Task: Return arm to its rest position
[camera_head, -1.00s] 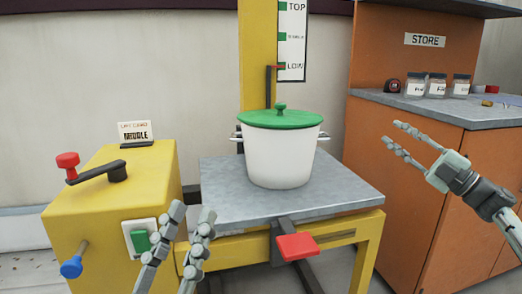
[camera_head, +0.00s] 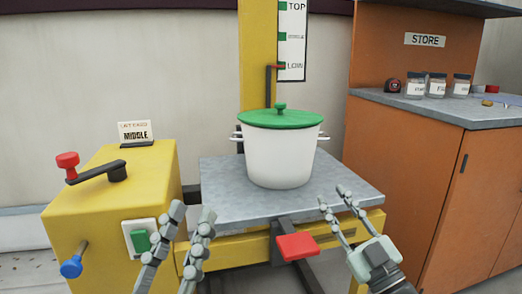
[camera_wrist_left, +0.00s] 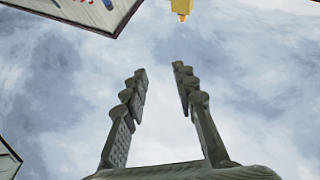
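My right gripper (camera_head: 334,197) is at the lower right of the head view, in front of the right front edge of the lift platform. Its fingers are apart with nothing between them. My left gripper (camera_head: 191,212) is at the lower middle left, between the yellow crank box and the platform. Its fingers are apart and empty, which the left wrist view (camera_wrist_left: 160,75) also shows. A white pot (camera_head: 279,158) with a green lid (camera_head: 281,119) stands upright on the grey platform (camera_head: 225,192), apart from both grippers.
The yellow box (camera_head: 110,205) at left carries a red-knobbed crank (camera_head: 95,172), a green switch (camera_head: 141,240) and a blue knob (camera_head: 71,267). A red pedal-like plate (camera_head: 298,246) juts out below the platform. An orange cabinet (camera_head: 420,180) with jars (camera_head: 437,86) stands at right.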

